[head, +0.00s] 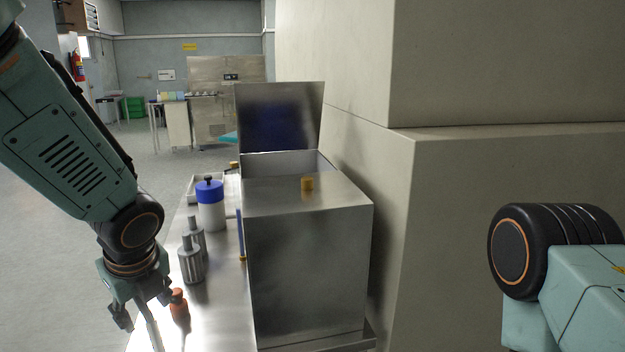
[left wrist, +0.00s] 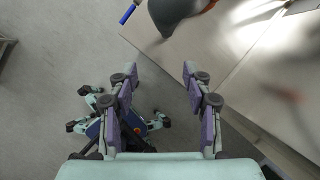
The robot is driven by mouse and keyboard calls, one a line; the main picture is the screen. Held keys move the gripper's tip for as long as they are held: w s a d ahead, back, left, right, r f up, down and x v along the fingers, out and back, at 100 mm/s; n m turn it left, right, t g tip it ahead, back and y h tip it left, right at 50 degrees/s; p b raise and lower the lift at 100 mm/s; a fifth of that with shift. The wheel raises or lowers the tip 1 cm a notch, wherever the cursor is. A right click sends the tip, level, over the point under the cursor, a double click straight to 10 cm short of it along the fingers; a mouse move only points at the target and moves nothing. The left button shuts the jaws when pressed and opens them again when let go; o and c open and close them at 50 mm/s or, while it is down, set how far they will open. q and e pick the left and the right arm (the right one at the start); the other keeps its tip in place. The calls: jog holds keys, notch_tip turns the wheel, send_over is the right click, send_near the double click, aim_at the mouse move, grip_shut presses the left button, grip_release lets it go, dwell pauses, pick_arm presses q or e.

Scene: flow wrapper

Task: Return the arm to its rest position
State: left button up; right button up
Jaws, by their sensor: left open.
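My left arm comes in from the left in the head view, bent downward. Its gripper (head: 145,312) hangs at the near left end of the steel bench (head: 222,325), beside a small red-orange bottle (head: 179,304). In the left wrist view the fingers of this gripper (left wrist: 160,95) are spread apart with nothing between them. Floor and part of my own legged body show below them. My right arm shows only as a black joint and a teal link at the right of the head view; its gripper is out of frame.
Grey metal bottles (head: 191,262) and a white container with a blue lid (head: 210,206) stand on the bench. A steel box with a raised lid (head: 305,265) stands right of them, beside a large beige block (head: 480,180). Open floor (head: 50,270) lies to the left.

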pick_arm(q)
jog(key=w+d+f+n+t+h, duration=0.1)
jog(key=d+f+n+t+h, duration=0.3)
jog(key=n, duration=0.7)
jog(key=s+f+n+g+y, duration=0.1)
jog(key=s+f+n+g, duration=0.3)
jog(key=s+f+n, duration=0.9)
jog(key=s+f, duration=0.3)
jog(key=f, duration=0.3)
jog(key=shift+s+d+f+n, duration=0.15)
jog(key=shift+f+n, duration=0.25)
jog(key=s+f+g, duration=0.1)
jog(key=s+f, duration=0.1)
jog(key=s, duration=0.2)
jog(key=s+f+g, duration=0.1)
jog(key=s+f, duration=0.1)
jog(key=s, duration=0.3)
jog(key=s+f+g, duration=0.1)
jog(key=s+f, duration=0.1)
jog(key=s, duration=0.2)
jog(key=shift+s+a+n+g, duration=0.3)
jog(key=shift+s+a, duration=0.05)
jog(key=shift+s, duration=0.05)
jog(key=shift+c, duration=0.6)
jog(key=shift+s, duration=0.15)
jog(key=shift+c, duration=0.7)
jog(key=shift+s, duration=0.1)
